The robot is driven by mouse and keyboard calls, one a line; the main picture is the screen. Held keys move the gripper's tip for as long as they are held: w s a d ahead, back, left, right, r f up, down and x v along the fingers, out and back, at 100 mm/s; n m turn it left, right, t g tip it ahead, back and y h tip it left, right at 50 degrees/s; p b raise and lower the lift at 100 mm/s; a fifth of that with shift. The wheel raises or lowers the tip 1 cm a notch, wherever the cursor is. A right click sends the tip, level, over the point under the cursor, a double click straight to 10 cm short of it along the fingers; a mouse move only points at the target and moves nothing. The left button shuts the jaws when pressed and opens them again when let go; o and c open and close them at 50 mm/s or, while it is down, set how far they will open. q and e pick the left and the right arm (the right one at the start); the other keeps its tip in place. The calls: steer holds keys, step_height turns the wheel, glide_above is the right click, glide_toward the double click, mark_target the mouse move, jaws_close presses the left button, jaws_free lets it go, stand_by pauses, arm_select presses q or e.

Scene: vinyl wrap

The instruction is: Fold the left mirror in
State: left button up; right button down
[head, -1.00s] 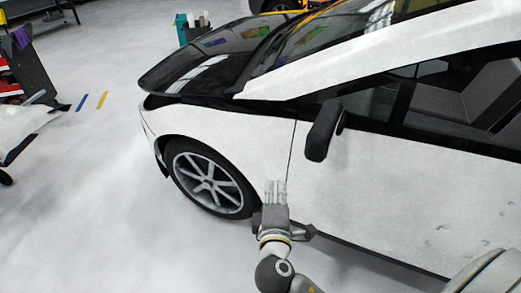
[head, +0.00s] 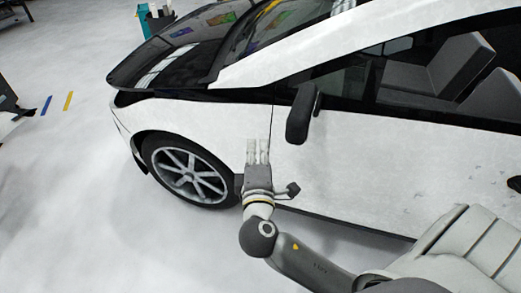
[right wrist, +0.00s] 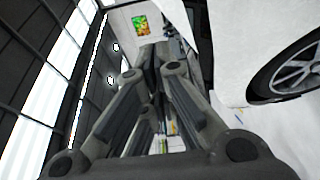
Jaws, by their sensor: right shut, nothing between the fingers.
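The left mirror (head: 301,113) is a black housing that stands out from the white car door (head: 345,165), below the front corner of the side window. My right gripper (head: 258,146) is shut and empty, fingers pointing up, in front of the seam between front fender and door. In the head view it sits to the left of the mirror and a little lower, apart from it. The right wrist view shows the gripper's fingers (right wrist: 152,60) close together with nothing held. The mirror cannot be made out there. My left gripper is not in view.
The car's front wheel (head: 187,173) is left of my right gripper; it also shows in the right wrist view (right wrist: 290,72). A teal bin (head: 147,20) stands behind the car. The pale floor (head: 70,200) on the left is clear, with blue and yellow stripes.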

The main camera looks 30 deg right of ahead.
steer(key=d+p, duration=0.1)
steer(key=d, duration=0.1)
steer(key=w+d+p, duration=0.2)
steer(key=d, duration=0.1)
steer(key=shift+d, duration=0.3)
steer(key=shift+s, duration=0.1)
